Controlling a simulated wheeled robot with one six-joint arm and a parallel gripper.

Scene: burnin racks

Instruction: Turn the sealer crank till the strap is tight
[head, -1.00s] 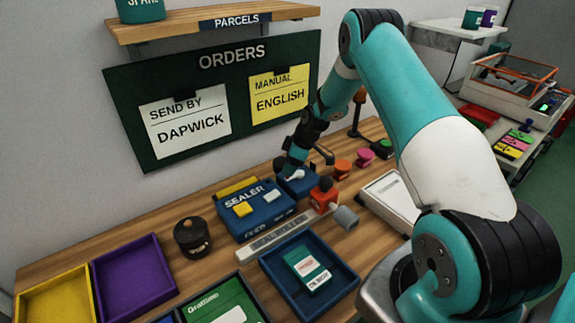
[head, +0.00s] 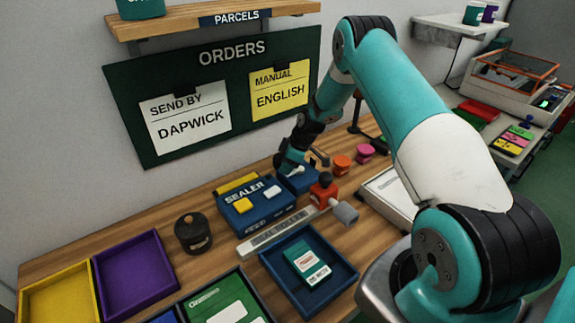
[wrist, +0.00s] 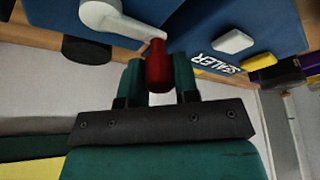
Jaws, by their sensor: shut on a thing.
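The blue sealer (head: 285,222) stands on the wooden bench, its name on top; it also shows upside down in the wrist view (wrist: 270,18). In the wrist view a pale grey crank arm (wrist: 113,20) lies against the blue housing, with a red handle (wrist: 158,68) at its end. My gripper (wrist: 160,78) has its two green fingers closed on either side of the red handle. In the head view my gripper (head: 287,162) is at the sealer's back right end, and the handle is hidden there. I cannot make out the strap or its tightness.
A blue tray (head: 345,281) with a green box (head: 307,262) is in front of the sealer. A red and grey device (head: 345,212) stands to its right, a dark pot (head: 193,233) to its left. The orders board (head: 240,75) is close behind my arm.

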